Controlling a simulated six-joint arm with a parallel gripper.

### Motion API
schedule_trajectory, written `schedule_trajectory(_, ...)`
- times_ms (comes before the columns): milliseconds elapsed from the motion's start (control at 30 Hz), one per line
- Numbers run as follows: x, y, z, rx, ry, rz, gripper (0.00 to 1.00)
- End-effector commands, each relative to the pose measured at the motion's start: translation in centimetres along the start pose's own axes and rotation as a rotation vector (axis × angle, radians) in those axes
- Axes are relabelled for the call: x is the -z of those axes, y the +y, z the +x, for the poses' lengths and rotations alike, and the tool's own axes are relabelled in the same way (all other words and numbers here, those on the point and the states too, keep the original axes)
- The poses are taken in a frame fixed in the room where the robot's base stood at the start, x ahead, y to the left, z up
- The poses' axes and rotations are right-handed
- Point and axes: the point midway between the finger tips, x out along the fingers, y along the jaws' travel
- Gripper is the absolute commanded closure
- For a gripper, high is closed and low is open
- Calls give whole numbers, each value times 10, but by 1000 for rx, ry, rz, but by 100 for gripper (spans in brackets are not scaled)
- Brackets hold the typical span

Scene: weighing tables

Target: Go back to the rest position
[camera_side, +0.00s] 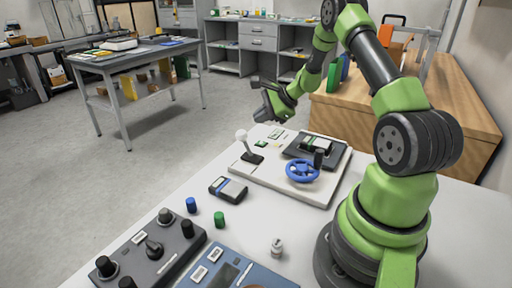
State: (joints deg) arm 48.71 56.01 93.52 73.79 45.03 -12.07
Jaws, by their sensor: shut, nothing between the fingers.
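My gripper (263,101) is in the air above the far left part of the white table (180,213), at the end of my green and black arm. It is shut with nothing between its fingers. It is apart from everything below it. Beneath and to its right is a pale board (256,176) with a white-knobbed lever (243,140), a blue handwheel (302,171) and a dark device (315,147). No marker for a rest position shows.
A dark box with a blue side (228,189), a blue cylinder (191,205), a green cylinder (219,219) and a small white bottle (277,248) stand on the table. A knobbed control panel (150,252) and a blue panel (222,272) lie in front. A wooden bench (455,95) stands behind.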

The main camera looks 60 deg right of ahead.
Motion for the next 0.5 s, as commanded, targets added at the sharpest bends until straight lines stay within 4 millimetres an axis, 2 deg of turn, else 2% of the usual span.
schedule_trajectory(67, -13, -4, -4, -7, -10, -39, 100)
schedule_trajectory(133, -36, -7, -12, -25, -27, -111, 100)
schedule_trajectory(267, -101, -8, -39, -80, -73, -326, 100)
schedule_trajectory(300, -123, -5, -50, -99, -87, -405, 100)
schedule_trajectory(400, -172, 10, -78, -144, -116, -597, 100)
schedule_trajectory(500, -212, 32, -108, -179, -137, -787, 100)
